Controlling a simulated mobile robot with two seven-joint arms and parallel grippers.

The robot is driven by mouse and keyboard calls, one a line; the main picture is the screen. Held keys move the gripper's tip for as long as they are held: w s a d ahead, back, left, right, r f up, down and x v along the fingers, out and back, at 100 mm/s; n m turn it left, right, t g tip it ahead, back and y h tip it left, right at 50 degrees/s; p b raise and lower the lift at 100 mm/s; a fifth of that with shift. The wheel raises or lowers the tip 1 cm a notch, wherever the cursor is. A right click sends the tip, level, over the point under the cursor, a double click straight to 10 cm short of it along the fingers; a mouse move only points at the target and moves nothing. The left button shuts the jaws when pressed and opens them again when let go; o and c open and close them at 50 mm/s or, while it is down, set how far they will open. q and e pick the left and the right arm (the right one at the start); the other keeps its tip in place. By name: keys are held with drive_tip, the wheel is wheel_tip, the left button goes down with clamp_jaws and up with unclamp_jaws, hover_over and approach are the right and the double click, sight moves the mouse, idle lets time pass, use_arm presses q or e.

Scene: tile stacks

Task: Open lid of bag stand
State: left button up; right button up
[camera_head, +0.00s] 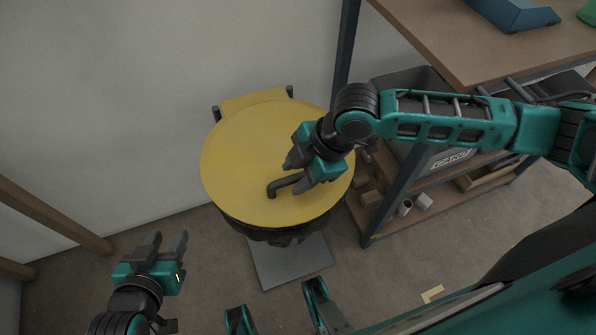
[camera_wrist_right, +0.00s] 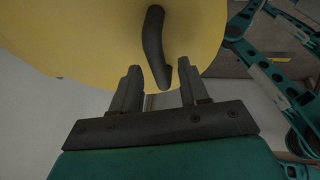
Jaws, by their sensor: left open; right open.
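The bag stand has a round yellow lid (camera_head: 245,150), lying closed on top, with a dark bag (camera_head: 275,234) showing under its front rim. A dark bent handle (camera_head: 279,188) stands on the lid near its front right. My right gripper (camera_head: 292,171) is over the lid, right beside the handle. In the right wrist view the handle (camera_wrist_right: 154,45) reaches down between the two open fingers of the right gripper (camera_wrist_right: 160,82); I cannot tell whether they touch it. My left gripper (camera_head: 171,243) is open and empty, low at the left, away from the stand.
A shelf unit (camera_head: 440,35) with a wooden top and dark posts stands at the right, with a grey bin (camera_head: 425,154) and small blocks on its lower boards. A wall is behind the stand. Wooden legs (camera_head: 50,217) are at the far left. The floor left of the stand is clear.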

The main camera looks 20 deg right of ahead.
clamp_jaws()
idle(0.4)
